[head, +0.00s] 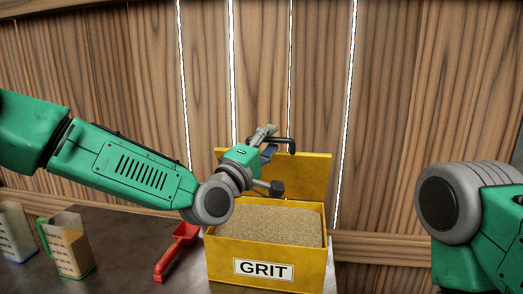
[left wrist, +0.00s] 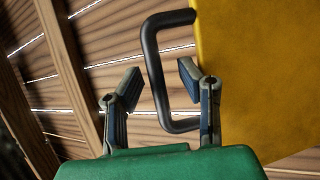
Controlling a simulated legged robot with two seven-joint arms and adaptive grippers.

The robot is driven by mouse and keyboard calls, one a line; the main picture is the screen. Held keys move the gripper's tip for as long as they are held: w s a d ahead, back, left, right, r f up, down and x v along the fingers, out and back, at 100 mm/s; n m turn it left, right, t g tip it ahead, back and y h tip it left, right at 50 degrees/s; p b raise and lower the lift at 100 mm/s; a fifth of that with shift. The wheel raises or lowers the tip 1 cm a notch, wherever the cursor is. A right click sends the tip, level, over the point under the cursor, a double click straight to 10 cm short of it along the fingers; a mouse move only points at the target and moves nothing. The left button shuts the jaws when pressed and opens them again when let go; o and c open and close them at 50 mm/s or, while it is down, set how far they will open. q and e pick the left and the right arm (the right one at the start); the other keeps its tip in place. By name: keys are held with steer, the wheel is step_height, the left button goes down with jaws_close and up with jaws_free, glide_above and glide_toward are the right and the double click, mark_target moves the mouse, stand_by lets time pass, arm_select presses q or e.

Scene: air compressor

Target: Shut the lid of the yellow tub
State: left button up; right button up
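The yellow tub (head: 265,260) stands on the table with a GRIT label on its front and is filled with grit (head: 265,226). Its yellow lid (head: 308,178) is open and stands upright at the back. A black handle (head: 284,141) is on the lid's top edge; in the left wrist view the handle (left wrist: 153,75) shows near the lid (left wrist: 260,80). My left gripper (left wrist: 158,78) is open, its fingers apart on either side of the handle's outer bar; I cannot tell whether they touch it. In the head view the left gripper (head: 272,160) is at the lid. My right gripper is out of view.
A red scoop (head: 176,250) lies left of the tub. Two clear measuring jugs, one with a green handle (head: 68,244) and one (head: 16,232) at the left edge, stand further left. A wooden plank wall (head: 400,120) rises behind.

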arm_select(q)
steer(key=v, duration=1.1)
steer(key=shift+s+a+f, duration=0.2)
